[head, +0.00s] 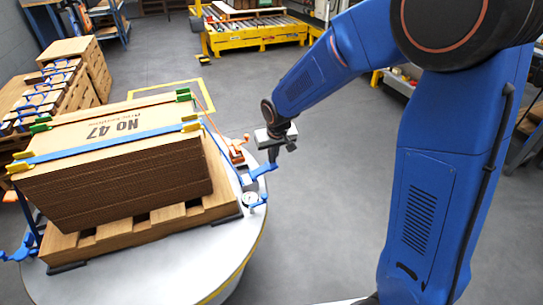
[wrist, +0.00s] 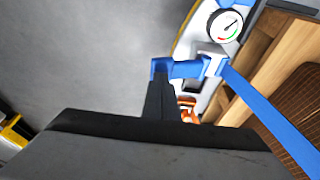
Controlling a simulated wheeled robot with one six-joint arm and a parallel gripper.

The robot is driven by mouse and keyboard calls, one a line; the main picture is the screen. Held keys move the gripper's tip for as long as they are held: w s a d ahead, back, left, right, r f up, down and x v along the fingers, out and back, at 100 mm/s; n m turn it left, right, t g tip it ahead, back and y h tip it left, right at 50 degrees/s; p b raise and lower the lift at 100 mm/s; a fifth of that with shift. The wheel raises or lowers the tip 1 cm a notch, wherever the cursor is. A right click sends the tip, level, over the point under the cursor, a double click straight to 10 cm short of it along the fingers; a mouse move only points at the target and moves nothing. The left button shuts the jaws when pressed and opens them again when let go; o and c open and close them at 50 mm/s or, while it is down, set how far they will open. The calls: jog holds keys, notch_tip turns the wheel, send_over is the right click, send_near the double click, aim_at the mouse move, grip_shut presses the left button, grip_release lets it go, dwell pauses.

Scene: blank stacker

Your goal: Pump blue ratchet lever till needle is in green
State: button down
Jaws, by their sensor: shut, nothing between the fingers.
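The blue ratchet lever (head: 262,172) sticks out to the right from the ratchet at the pallet's right side; it also shows in the wrist view (wrist: 184,68). My gripper (head: 286,146) is shut and empty, close to the lever's outer end. In the wrist view its fingertips (wrist: 160,80) overlap that end; I cannot tell if they touch it. The round white gauge (wrist: 224,25) sits beside the ratchet and also shows in the head view (head: 250,200). Its needle points to the upper right, apart from the green mark at the dial's lower right. The blue strap (head: 110,147) crosses the cardboard stack.
The cardboard stack (head: 125,180) stands on a wooden pallet (head: 150,222) on a round grey table (head: 235,240). An orange ratchet (head: 237,152) sits just behind the blue one. Open floor lies right of the table. A yellow conveyor (head: 255,38) is far back.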

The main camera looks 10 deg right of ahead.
jog(key=shift+w+d+f+y, duration=0.1)
jog(key=shift+d+f+y, duration=0.25)
jog(key=shift+f+y, duration=0.15)
jog(key=shift+w+d+f, duration=0.15)
jog(key=shift+d+f, duration=0.25)
jog(key=shift+f, duration=0.35)
jog(key=shift+w+d+f, duration=0.1)
jog(key=shift+d+f, duration=0.3)
jog(key=shift+f, duration=0.45)
jog(key=s+d+r, duration=0.1)
jog(key=d+r, duration=0.1)
jog(key=r, duration=0.4)
jog(key=d+r, duration=0.2)
jog(key=r, duration=0.5)
jog(key=shift+s+d, duration=0.3)
jog(key=shift+s, duration=0.05)
